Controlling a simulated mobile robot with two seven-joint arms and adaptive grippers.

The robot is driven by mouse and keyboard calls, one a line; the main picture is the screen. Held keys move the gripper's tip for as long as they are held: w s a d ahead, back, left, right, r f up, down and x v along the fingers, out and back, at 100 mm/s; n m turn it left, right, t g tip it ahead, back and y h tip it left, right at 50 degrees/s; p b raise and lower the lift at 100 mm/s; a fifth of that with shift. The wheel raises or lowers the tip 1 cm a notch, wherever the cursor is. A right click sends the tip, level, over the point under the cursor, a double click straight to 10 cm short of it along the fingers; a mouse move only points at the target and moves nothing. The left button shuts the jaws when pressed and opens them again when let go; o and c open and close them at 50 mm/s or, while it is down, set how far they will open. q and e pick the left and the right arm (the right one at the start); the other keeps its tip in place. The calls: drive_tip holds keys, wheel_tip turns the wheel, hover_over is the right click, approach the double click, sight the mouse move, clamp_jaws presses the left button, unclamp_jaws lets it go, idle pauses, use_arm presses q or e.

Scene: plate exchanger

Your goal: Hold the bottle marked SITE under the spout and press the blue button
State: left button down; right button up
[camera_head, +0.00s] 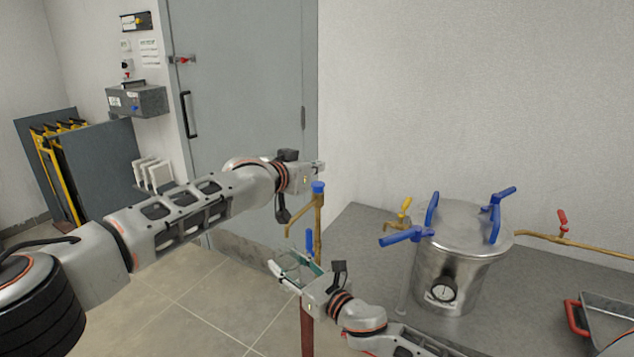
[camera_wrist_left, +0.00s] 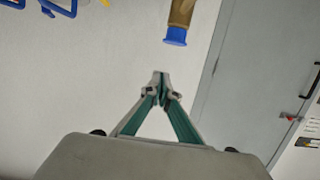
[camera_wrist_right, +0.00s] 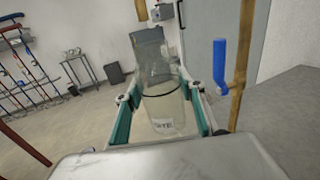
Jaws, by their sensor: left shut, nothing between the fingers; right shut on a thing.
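A clear bottle (camera_wrist_right: 160,95) stands between the fingers of my right gripper (camera_wrist_right: 158,92).
A blue lever (camera_head: 309,240) sits on the brass pipe beside the bottle. A steel pot (camera_head: 460,260) with blue clamps and a gauge stands on the grey table (camera_head: 365,235). A tray with a red handle (camera_head: 575,317) is at the right edge. A grey door (camera_head: 245,80) is behind.

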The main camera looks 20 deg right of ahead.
sight(317, 182)
use_arm(q)
drive_tip(key=f, duration=0.4)
drive_tip(key=shift+w+d, duration=0.1)
drive_tip(key=shift+d, duration=0.1)
drive_tip(key=shift+f, duration=0.15)
